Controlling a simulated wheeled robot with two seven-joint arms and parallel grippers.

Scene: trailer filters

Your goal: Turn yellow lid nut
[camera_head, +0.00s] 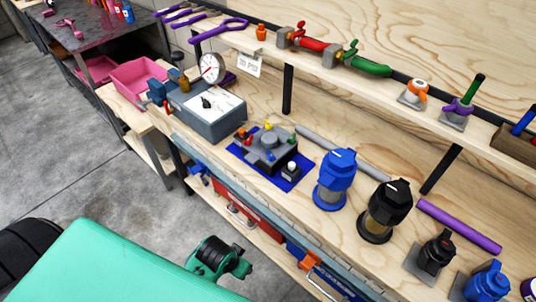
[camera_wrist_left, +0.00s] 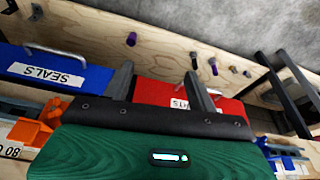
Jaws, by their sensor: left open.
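A grey filter housing (camera_head: 267,148) with a round lid sits on a blue mat (camera_head: 248,163) on the workbench. The small yellow lid nut (camera_head: 268,124) stands at the lid's far edge. A red nut (camera_head: 242,134) is at its left and a green nut (camera_head: 292,132) at its right. A blue part shows near the front. In the left wrist view, my left gripper (camera_wrist_left: 160,80) has its two grey fingers apart with nothing between them. It points toward the red and blue boxes, and the yellow nut is not in that view. My right gripper is not in view.
A grey tester box (camera_head: 208,112) with a gauge stands left of the housing. A blue filter (camera_head: 334,178) and a black filter (camera_head: 385,211) stand to its right. A shelf with tools runs behind. A red box (camera_wrist_left: 170,93) and blue SEALS box (camera_wrist_left: 55,72) show in the wrist view.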

